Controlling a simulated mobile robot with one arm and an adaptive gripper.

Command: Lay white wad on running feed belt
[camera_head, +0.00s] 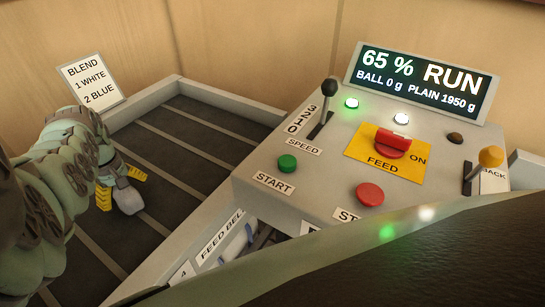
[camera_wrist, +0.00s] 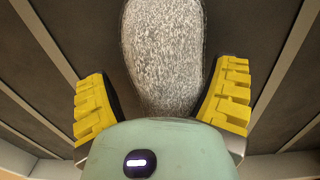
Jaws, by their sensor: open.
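The white wad (camera_wrist: 163,50), a pale speckled grey-white oval, lies between the two yellow finger pads of my gripper (camera_wrist: 162,100) in the wrist view. The fingers are open, with a gap showing on both sides of the wad. In the head view my gripper (camera_head: 121,186) is low over the left part of the feed belt (camera_head: 190,150). The wad (camera_head: 128,201) shows at its fingers and looks to be on the dark, slatted belt. My wrist hides part of the wad in the wrist view.
A control panel (camera_head: 330,165) stands right of the belt; its display (camera_head: 422,82) reads 65 % RUN, BALL 0 g, PLAIN 1950 g. A pale rim (camera_head: 225,102) borders the belt. A card (camera_head: 90,80) reads BLEND 1 WHITE 2 BLUE. The belt right of my gripper is clear.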

